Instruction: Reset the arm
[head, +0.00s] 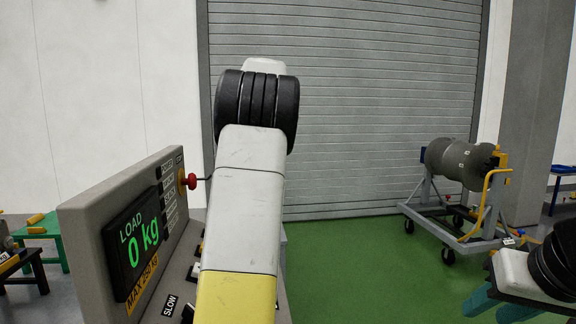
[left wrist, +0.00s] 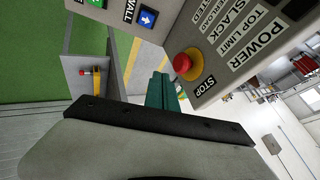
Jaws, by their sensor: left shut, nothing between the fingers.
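My left arm (head: 245,200), white with black ring joints and a yellow section, rises through the middle of the head view; its gripper is hidden there. In the left wrist view my left gripper (left wrist: 162,90) shows as teal fingers, shut and empty, beyond the dark edge of the wrist. They appear close to the red stop button (left wrist: 186,64) on the control box; contact cannot be told. My right gripper (head: 502,304) shows as teal fingers at the lower right of the head view, partly cut off, so its opening is unclear. Nothing is seen in it.
The grey control box (head: 80,225) stands at left, its display (head: 138,243) reading LOAD 0 kg. A cart with a grey cylinder (head: 455,163) stands at right before a shutter (head: 375,100). A green stool (head: 45,235) is far left. Green floor (head: 360,265) is open between.

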